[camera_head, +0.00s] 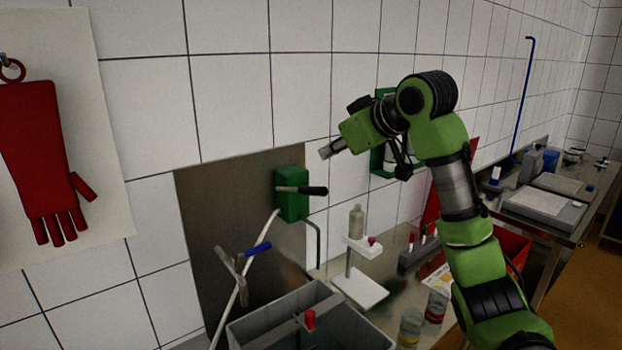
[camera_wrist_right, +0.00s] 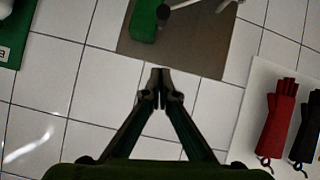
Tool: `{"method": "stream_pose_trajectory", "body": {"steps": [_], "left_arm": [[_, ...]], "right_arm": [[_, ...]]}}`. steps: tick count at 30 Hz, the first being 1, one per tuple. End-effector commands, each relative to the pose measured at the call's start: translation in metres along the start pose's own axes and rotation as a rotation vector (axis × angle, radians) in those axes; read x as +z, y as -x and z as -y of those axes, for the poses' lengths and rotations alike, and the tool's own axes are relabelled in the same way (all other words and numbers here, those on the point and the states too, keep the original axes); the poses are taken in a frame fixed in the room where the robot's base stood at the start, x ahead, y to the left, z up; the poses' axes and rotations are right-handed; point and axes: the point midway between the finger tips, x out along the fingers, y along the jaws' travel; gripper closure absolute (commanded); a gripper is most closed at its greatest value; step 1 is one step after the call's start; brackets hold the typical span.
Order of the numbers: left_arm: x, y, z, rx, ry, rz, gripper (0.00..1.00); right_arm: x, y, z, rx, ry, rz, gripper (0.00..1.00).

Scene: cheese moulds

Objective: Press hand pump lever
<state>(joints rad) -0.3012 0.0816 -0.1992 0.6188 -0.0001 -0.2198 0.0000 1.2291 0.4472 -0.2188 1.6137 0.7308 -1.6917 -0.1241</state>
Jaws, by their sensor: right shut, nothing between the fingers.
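The hand pump is a green box (camera_head: 291,206) on a steel plate on the tiled wall. Its lever (camera_head: 316,190) has a black grip and sticks out to the right, roughly level. In the wrist view the right fingertips (camera_wrist_right: 161,76) are together and empty, in front of white tiles. My left gripper is not in view.
A grey sink (camera_head: 262,328) is below the pump. A hose valve with a blue handle (camera_head: 256,249) hangs left of it. A white stand (camera_head: 360,290) with a bottle (camera_head: 357,222) is on the counter at right. A red glove (camera_head: 38,150) hangs at far left.

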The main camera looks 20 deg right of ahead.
Motion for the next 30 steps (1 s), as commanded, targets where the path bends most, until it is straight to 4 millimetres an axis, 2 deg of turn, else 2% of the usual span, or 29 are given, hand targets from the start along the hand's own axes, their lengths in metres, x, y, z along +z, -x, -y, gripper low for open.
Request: {"method": "stream_pose_trajectory", "body": {"steps": [5, 8, 11, 21, 24, 30], "left_arm": [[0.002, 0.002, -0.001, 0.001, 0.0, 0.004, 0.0], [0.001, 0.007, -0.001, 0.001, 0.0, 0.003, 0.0], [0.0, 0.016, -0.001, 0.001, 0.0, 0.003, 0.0], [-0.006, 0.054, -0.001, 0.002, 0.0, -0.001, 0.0], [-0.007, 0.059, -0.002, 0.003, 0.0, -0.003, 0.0], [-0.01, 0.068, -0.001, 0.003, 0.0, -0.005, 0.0]], "right_arm": [[0.0, -0.003, 0.0, 0.0, -0.001, 0.001, 1.0], [-0.001, -0.012, 0.0, -0.002, -0.001, 0.004, 1.0], [-0.002, -0.027, 0.001, -0.004, -0.002, 0.005, 1.0], [-0.003, -0.1, 0.001, -0.003, -0.002, 0.005, 1.0], [0.014, -0.104, 0.0, -0.001, -0.001, 0.005, 1.0], [0.033, -0.108, 0.0, 0.0, -0.001, 0.002, 1.0]]}}
